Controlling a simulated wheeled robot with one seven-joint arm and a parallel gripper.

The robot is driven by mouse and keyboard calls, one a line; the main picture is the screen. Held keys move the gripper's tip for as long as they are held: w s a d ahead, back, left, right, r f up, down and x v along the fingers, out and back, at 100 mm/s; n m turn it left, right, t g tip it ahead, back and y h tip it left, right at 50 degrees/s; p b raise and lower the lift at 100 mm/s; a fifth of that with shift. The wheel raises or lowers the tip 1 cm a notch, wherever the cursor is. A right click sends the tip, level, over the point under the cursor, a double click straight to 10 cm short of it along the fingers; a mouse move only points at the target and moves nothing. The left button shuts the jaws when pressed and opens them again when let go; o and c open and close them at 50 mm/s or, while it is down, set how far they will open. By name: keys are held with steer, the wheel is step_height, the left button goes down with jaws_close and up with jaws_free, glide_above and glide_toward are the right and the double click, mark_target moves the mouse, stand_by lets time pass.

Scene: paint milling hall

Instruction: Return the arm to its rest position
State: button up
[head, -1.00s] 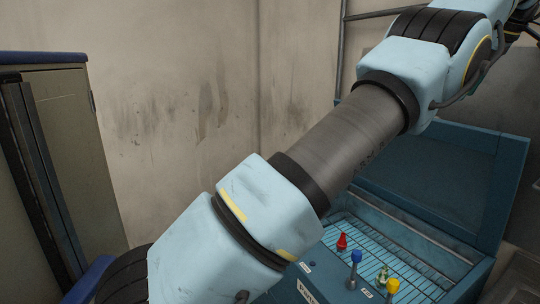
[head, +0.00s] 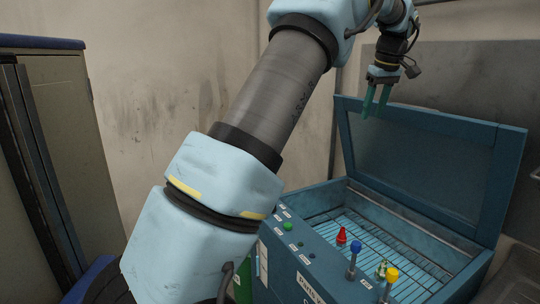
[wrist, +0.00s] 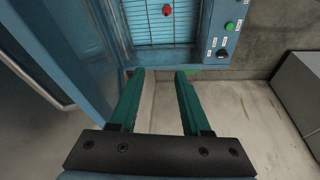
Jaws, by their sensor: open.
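My gripper (head: 376,100) hangs at the upper right of the head view, with two green fingers pointing down. My arm crosses the head view from the bottom left to the top right.
A blue box (head: 322,262) stands open at the lower right, its lid (head: 425,160) raised. Inside, a red object (head: 341,236) sits on a wire rack (head: 390,245). Blue (head: 354,250) and yellow (head: 391,275) knobs stand at its front. A cabinet (head: 65,140) stands left.

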steer(key=a+f+m+g+b, duration=0.1)
steer(key=a+f, duration=0.3)
steer(key=a, duration=0.3)
steer(key=a+f+m, duration=0.1)
steer(key=a+f, duration=0.3)
steer(key=a, duration=0.3)
steer(key=s+a+f+m+b, duration=0.1)
steer(key=s+a+f, duration=0.7)
steer(key=s+a, duration=0.3)
steer(key=s+a+f+m+b, duration=0.1)
steer(key=s+a+f+m, duration=0.1)
steer(key=s+a+f, duration=0.6)
steer(key=s+a, duration=0.2)
steer(key=s, duration=0.2)
steer(key=shift+a+f+g+h, duration=0.2)
steer(key=shift+a+g+h, duration=0.15)
steer(key=shift+g+h, duration=0.05)
